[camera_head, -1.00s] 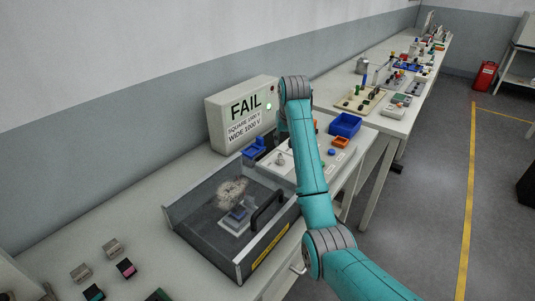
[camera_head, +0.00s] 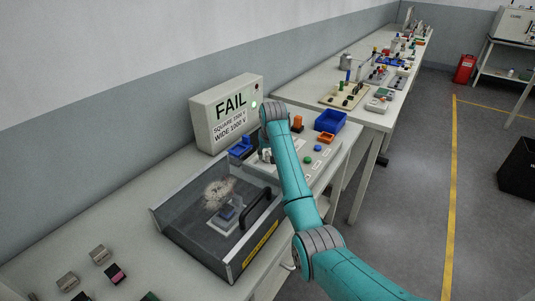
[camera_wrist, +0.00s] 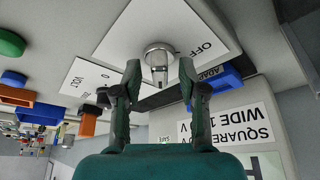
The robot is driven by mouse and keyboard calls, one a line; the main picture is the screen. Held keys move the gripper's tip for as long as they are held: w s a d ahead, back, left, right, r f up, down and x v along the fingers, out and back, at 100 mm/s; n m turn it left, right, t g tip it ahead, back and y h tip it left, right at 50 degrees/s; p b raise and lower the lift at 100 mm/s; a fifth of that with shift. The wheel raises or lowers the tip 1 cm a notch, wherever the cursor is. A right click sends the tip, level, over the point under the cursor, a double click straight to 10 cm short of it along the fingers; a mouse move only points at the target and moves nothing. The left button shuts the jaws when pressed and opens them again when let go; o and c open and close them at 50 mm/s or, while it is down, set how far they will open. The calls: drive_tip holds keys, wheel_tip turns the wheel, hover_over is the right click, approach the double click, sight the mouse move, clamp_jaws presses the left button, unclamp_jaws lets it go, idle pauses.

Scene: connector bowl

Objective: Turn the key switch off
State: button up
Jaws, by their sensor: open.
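The key switch (camera_wrist: 159,58) is a round silver knob with a key-like grip on a white plate (camera_wrist: 185,25) marked "OFF" in the wrist view. My gripper (camera_wrist: 158,80) is open, with one dark finger on each side of the key. I cannot tell whether the fingers touch it. In the head view my gripper (camera_head: 266,154) is small and partly hidden by my teal arm, low over the control panel (camera_head: 318,168). The key's exact turn position is unclear.
A grey box reading "FAIL" (camera_head: 227,113) stands behind the panel. A clear-lidded test enclosure (camera_head: 185,236) with a black handle is at the front left. Blue bins (camera_head: 328,121), an orange tray (camera_head: 325,138) and green and blue buttons (camera_head: 306,160) are close to my arm.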

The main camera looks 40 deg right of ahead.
clamp_jaws()
drive_tip(key=shift+n, duration=0.4)
drive_tip(key=n+y, duration=0.1)
drive_tip(key=n, duration=0.2)
drive_tip(key=shift+d+y, duration=0.15)
drive_tip(key=shift+y, duration=0.15)
drive_tip(key=n+y, duration=0.1)
drive_tip(key=n, duration=0.1)
drive_tip(key=n+y, duration=0.1)
drive_tip(key=n, duration=0.2)
drive_tip(key=shift+d, duration=0.1)
drive_tip(key=n, duration=0.2)
drive_tip(key=n+y, duration=0.1)
drive_tip(key=n, duration=0.2)
drive_tip(key=shift+g+y, duration=0.3)
drive_tip(key=shift+g, duration=0.1)
drive_tip(key=shift+w+n+g+y, duration=0.1)
drive_tip(key=shift+n+g+y, duration=0.45)
drive_tip(key=shift+n, duration=1.45)
drive_tip(key=shift+g, duration=0.25)
